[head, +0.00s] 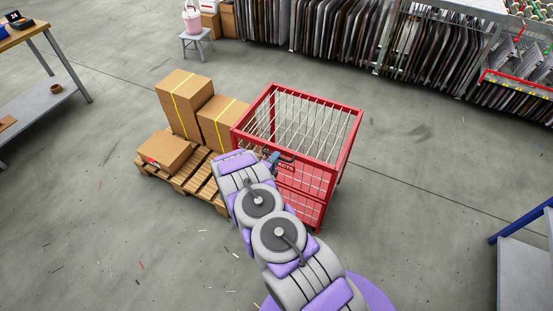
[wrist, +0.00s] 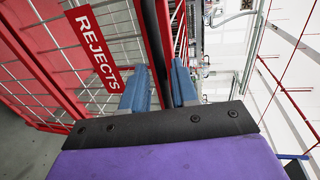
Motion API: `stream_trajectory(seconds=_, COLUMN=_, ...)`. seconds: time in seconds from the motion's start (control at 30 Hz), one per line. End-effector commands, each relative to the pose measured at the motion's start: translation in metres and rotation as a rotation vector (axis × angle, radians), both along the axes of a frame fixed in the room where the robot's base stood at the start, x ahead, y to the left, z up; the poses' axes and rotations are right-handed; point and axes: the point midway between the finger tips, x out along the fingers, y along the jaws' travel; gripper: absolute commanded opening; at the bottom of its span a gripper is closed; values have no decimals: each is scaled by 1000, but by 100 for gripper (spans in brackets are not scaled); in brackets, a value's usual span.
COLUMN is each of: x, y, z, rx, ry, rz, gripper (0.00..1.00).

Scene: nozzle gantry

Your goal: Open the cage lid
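The red cage (head: 347,143) stands on the floor right of the pallet. A red-framed top with pale wire mesh, which looks like the lid (head: 312,97), appears to lie level across it. In the wrist view, a red and white REJECTS sign (wrist: 94,47) hangs on the mesh at left. My gripper (head: 281,158) is at the cage's near top edge, by the sign. In the wrist view, my gripper's blue fingers (wrist: 160,82) stand apart, with a red bar and a dark bar running between them. I cannot tell whether either finger touches a bar. My arm hides part of the cage front.
A wooden pallet (head: 202,188) with several cardboard boxes (head: 184,97) stands close left of the cage. A workbench (head: 38,80) is at far left, a stool (head: 196,38) at the back. Racks of panels (head: 330,40) line the back. Floor right of the cage is clear.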

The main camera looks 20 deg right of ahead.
Motion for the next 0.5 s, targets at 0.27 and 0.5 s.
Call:
stream_trajectory(seconds=0.27, x=12, y=-14, z=-4, rx=1, ry=0, rz=2, gripper=29)
stream_trajectory(seconds=0.5, x=12, y=-14, z=-3, rx=0, ry=0, rz=2, gripper=29)
